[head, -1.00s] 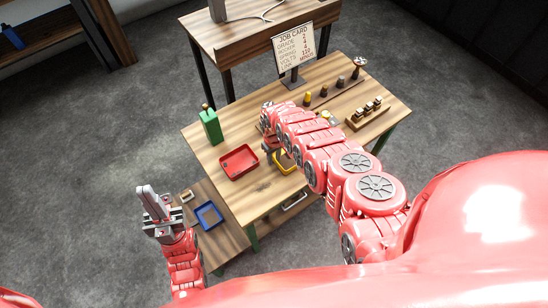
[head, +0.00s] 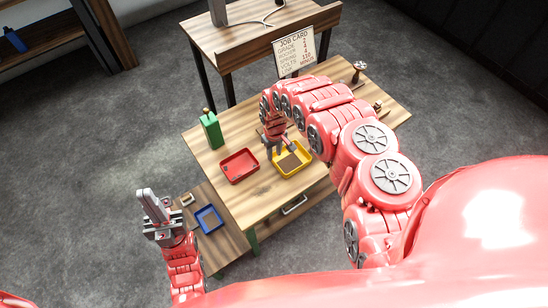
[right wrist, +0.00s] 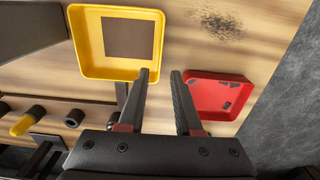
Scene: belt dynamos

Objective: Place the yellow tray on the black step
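The yellow tray (head: 304,153) lies on the wooden table, right of the red tray; a brown patch shows on its floor. It is also at the upper left of the right wrist view (right wrist: 84,62). My right gripper (right wrist: 161,74) is open and empty, its fingertips near the tray's edge beside the red tray. One finger overlaps the tray's corner in that view; I cannot tell whether it touches. In the head view the right gripper (head: 279,150) is at the tray's left rim. A dark surface (right wrist: 30,35) at the left may be the black step. My left gripper (head: 155,205) is away at the left.
The red tray (head: 239,166) is close beside the yellow one. A green bottle-like object (head: 211,131) stands behind it. A blue tray (head: 209,218) lies on a lower surface at left. A job card (head: 294,50) stands at the back.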

